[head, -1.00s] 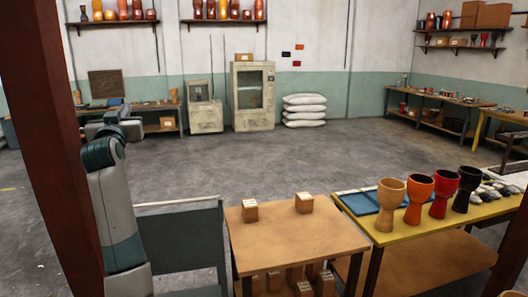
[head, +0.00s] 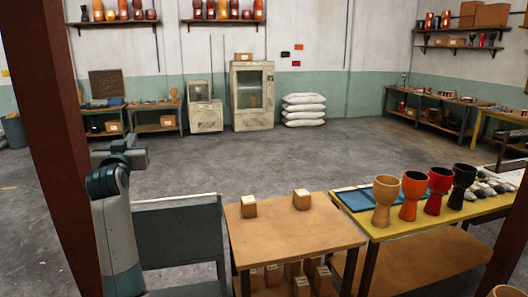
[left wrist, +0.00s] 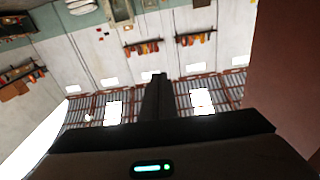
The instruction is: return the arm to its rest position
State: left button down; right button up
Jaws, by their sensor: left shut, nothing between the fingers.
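My left arm (head: 115,235) rises at the left of the head view, in front of the grey panel and beside the dark red post. Its hand, the left gripper (head: 138,154), is at the top, raised in free air and touching nothing. In the left wrist view the left gripper's fingers (left wrist: 157,92) are together, with nothing between them, and point up toward the far wall and roof. My right arm and gripper are not in view.
A dark red post (head: 50,140) stands close at the left. A grey panel (head: 180,240) is beside my arm. A wooden table (head: 290,235) holds two small boxes. A yellow table (head: 390,233) holds several goblet drums (head: 413,190). The floor behind is clear.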

pick_arm(q)
jog(key=s+d+f+m+g+h, duration=0.1)
jog(key=s+d+f+g, duration=0.15)
jog(key=s+f, duration=0.75)
jog(key=s+d+f+m+g+h, duration=0.1)
jog(key=s+d+f+g, duration=0.2)
jog(key=f, duration=1.3)
jog(key=s+d+f+m+g+h, duration=0.1)
jog(key=s+d+f+g, duration=0.1)
jog(key=s+f, duration=0.85)
jog(key=s+d+f+g, duration=0.3)
jog(key=s+f, duration=0.3)
jog(key=s, duration=0.6)
jog(key=s+d+f+m+g+h, duration=0.15)
jog(key=s+f, duration=0.45)
jog(key=s, duration=0.6)
jog(key=s+d+f+g, duration=0.3)
jog(key=s+f, duration=0.3)
jog(key=s, duration=0.6)
notch_tip(320, 180, down, 31)
jog(key=s+g, duration=0.1)
jog(key=s, duration=0.1)
jog(key=s+a+f+g+b, duration=0.1)
jog(key=s+a+f, duration=0.1)
jog(key=s+f, duration=1.4)
jog(key=shift+s+a+g, duration=0.3)
jog(key=shift+s, duration=0.2)
